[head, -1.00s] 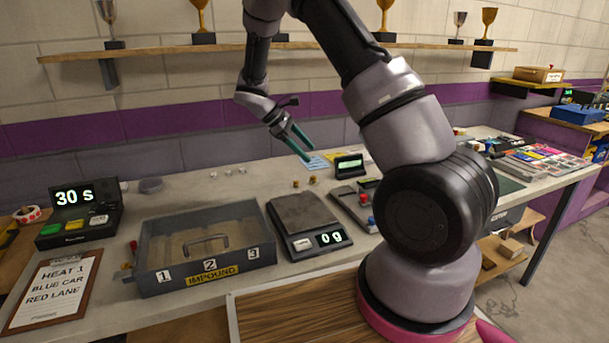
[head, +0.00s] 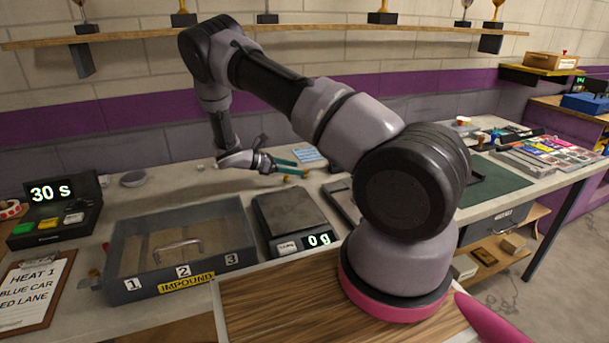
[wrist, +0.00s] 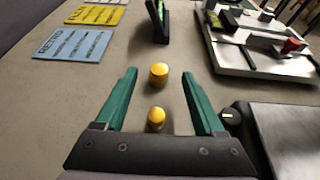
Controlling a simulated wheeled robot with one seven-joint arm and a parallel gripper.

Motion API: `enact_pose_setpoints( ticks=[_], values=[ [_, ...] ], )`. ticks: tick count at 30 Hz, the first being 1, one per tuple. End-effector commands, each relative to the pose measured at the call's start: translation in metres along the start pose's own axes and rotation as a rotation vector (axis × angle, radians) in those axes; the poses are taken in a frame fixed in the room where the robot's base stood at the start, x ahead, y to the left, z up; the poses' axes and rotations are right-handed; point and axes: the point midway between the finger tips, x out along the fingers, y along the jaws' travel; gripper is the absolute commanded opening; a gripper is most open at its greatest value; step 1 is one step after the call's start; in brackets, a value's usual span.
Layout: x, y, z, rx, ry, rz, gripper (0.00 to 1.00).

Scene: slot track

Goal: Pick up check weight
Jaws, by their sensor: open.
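Two small brass check weights show in the wrist view: a farther, wider one (wrist: 158,76) and a nearer one (wrist: 156,118). Both stand on the bench top. My gripper (wrist: 159,78) is open, with its green fingers apart on either side of the weights, and nothing is gripped. The farther weight is near fingertip level, and the nearer one is close to the palm. In the head view, my gripper (head: 288,165) is low over the back of the bench, with small brass pieces just below its fingers.
The scale (head: 290,212), reading 0 g, stands in front of my gripper; its edge is right of my fingers in the wrist view. A grey impound tray (head: 125,285) is at left. A small upright display (wrist: 158,20) and a blue card (wrist: 75,44) lie beyond the fingers.

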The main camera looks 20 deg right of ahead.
Motion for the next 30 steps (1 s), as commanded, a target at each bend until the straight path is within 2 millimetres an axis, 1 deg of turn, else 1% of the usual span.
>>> enact_pose_setpoints(
  ticks=[5,9,12,15,20,23,24,26,30],
  values=[
    [0.014,0.0,-0.003,-0.001,0.001,-0.001,0.71],
    [0.035,0.001,-0.008,-0.002,0.0,-0.002,0.71],
    [0.049,0.002,-0.007,0.001,0.001,-0.002,0.71],
    [0.054,0.002,-0.007,0.0,0.002,0.002,0.71],
    [0.053,0.002,-0.007,0.001,0.002,0.002,0.71],
    [0.053,0.002,-0.007,0.001,0.002,0.002,0.36],
    [0.053,0.002,-0.007,0.001,0.002,0.002,0.21],
    [0.053,0.002,-0.007,0.001,0.002,0.001,0.0],
    [0.053,0.002,-0.007,0.002,0.001,0.001,0.0]
  ],
)
